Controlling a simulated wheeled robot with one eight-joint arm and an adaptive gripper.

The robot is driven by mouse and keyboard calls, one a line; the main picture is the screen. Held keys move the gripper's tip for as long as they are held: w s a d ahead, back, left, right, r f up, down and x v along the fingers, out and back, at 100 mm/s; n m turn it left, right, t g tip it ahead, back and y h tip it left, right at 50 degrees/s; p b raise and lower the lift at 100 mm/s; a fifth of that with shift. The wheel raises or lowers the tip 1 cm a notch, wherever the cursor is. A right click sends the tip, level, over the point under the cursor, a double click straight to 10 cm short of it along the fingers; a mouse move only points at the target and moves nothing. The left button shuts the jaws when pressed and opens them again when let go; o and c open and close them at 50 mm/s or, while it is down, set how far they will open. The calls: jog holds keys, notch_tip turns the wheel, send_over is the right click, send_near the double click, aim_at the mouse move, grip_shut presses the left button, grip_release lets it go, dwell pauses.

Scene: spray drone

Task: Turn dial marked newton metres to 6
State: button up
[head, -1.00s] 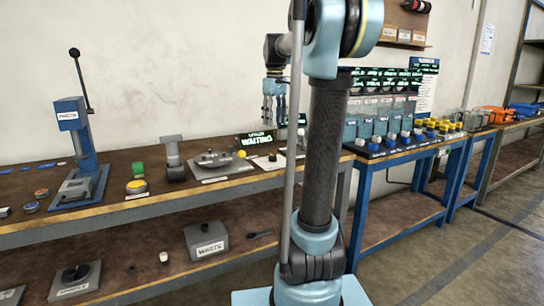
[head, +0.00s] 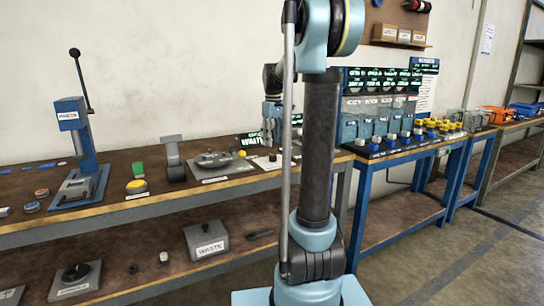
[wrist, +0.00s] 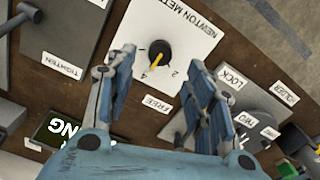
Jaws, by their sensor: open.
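The newton metres dial is a dark round knob (wrist: 159,52) with a yellow pointer, on a white plate (wrist: 190,30) marked "NEWTON MET…" in the wrist view. The pointer slants toward the picture's lower left, near the 4; a 2 also shows, but no 6 is readable. My gripper (wrist: 160,85) is open, its blue fingers on either side of the dial in this view, with nothing between them. The gripper (head: 272,128) hangs over the bench in the head view. The white plate (head: 264,164) shows partly below it; the knob is not clear there.
In the head view, a lever press (head: 75,140) and a yellow button (head: 137,186) stand left on the bench. Blue-framed dispensers (head: 375,115) stand right.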

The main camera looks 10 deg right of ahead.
aim_at(273, 156)
jog(key=shift+f, duration=3.45)
